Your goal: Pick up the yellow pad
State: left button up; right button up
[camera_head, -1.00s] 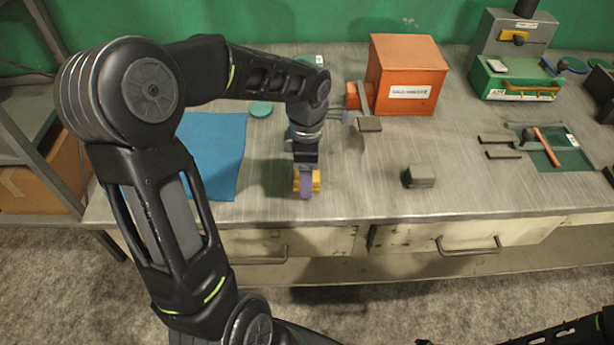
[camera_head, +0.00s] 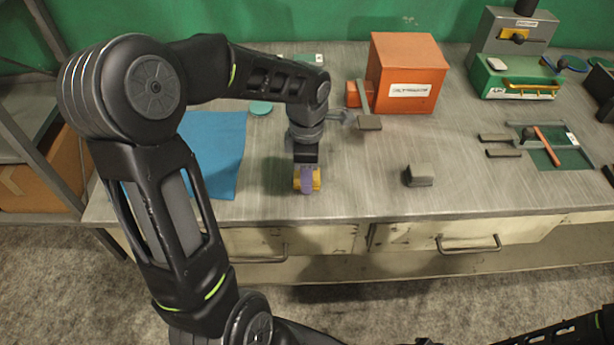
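The yellow pad (camera_head: 316,180) is at the front part of the grey workbench, right of the blue mat. My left gripper (camera_head: 306,180) points down at it from above. A purple finger of this gripper lies across the pad's near face, with yellow showing on both sides. The other finger is hidden, so I cannot tell if the gripper is shut on the pad or if the pad touches the bench. My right arm shows only at the bottom right edge, and a small dark part of its gripper (camera_head: 428,342) is cut off by the frame.
The blue mat (camera_head: 216,150) lies left of the pad. A grey block (camera_head: 419,175) stands to the right. Behind are an orange box (camera_head: 404,75) and a hammer-like tool (camera_head: 364,105). A green machine (camera_head: 515,75) is at back right. The bench's front edge is close to the pad.

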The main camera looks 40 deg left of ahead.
pick_arm(q)
jog(key=c, duration=0.8)
jog(key=shift+c, duration=0.2)
jog(key=shift+r, duration=0.1)
notch_tip(320, 180, up, 10)
jog(key=shift+f+b, duration=0.1)
jog(key=shift+b, duration=0.2)
